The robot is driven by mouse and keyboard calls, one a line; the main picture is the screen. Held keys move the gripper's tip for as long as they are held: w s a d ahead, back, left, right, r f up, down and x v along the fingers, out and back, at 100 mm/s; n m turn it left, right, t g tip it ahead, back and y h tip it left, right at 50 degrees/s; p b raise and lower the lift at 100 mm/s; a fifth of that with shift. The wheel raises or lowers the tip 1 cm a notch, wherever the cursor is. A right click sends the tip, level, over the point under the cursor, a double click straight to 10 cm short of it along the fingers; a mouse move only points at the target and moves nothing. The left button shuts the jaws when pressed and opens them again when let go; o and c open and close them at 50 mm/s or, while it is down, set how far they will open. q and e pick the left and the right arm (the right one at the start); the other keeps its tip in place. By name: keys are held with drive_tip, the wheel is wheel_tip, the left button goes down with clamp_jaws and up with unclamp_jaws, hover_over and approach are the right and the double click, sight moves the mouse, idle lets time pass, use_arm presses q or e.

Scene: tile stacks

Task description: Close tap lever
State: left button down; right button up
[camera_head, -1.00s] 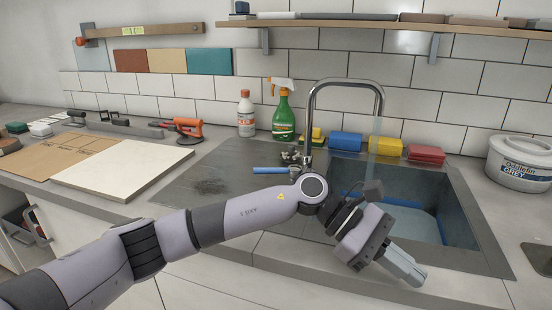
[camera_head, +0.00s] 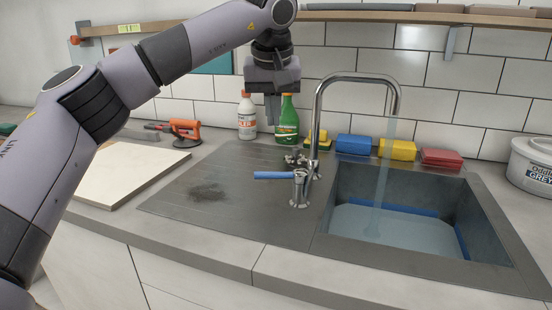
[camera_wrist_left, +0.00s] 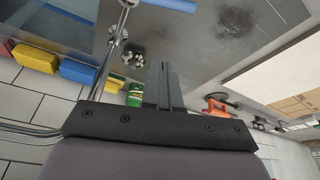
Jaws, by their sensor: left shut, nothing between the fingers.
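The chrome tap (camera_head: 316,110) stands at the left edge of the sink, and a clear stream of water (camera_head: 384,165) falls from its spout into the basin. Its blue lever (camera_head: 273,175) points left from the tap body in the head view. The lever also shows at the top edge of the wrist view (camera_wrist_left: 170,4). My left gripper (camera_head: 272,118) is shut and empty, fingers pointing down. In the head view it appears above the lever, overlapping the green bottle, apart from the tap. Its fingers also show in the wrist view (camera_wrist_left: 164,68). My right gripper is not in view.
Shallow water lies in the sink basin (camera_head: 395,228). A white bottle (camera_head: 246,118) and a green bottle (camera_head: 288,122) stand behind the drainboard. Blue (camera_head: 353,144), yellow (camera_head: 397,149) and red (camera_head: 440,158) sponges line the back. The drainboard (camera_head: 215,205) left of the tap is mostly clear.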

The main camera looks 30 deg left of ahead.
sight(280, 175)
use_arm(q)
wheel_tip(280, 175, down, 10)
drive_tip(key=b, duration=0.2)
drive_tip(key=shift+s, duration=0.25)
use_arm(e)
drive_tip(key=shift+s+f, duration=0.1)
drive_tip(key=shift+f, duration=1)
use_arm(q)
drive_tip(key=shift+r, duration=0.15)
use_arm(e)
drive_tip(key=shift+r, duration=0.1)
